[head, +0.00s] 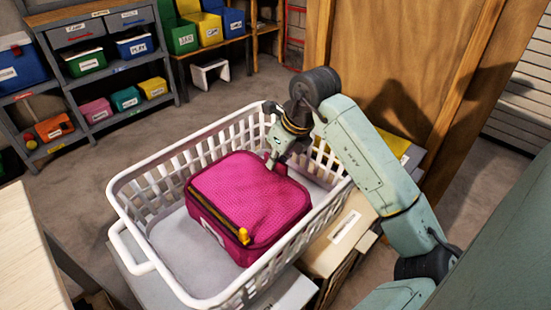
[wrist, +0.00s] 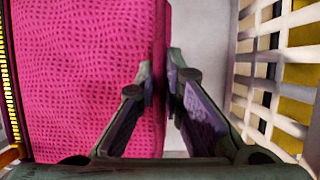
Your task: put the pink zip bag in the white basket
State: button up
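The pink zip bag (head: 250,198) is inside the white basket (head: 131,220), with its yellow zip and a pale label on the near left side. My gripper (head: 273,160) reaches down over the basket's far side to the bag's back edge. In the wrist view, my gripper (wrist: 160,82) has its fingers close together on either side of the edge of the bag (wrist: 80,70), with a strip of pink between the tips. It looks shut on that edge. The bag's underside is hidden, so I cannot tell whether it touches the basket floor.
The basket stands on a surface with cardboard boxes (head: 335,240) beside it. A wooden panel (head: 400,70) rises behind my arm. A pale tabletop (head: 25,255) is at the left front. Shelves (head: 100,60) with coloured labelled bins stand at the back left, across open floor.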

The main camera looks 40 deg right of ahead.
jog(key=o, duration=0.5)
jog(key=shift+r+p, duration=0.2)
jog(key=shift+p, duration=0.1)
jog(key=b+v, duration=0.2)
jog(key=v, duration=1)
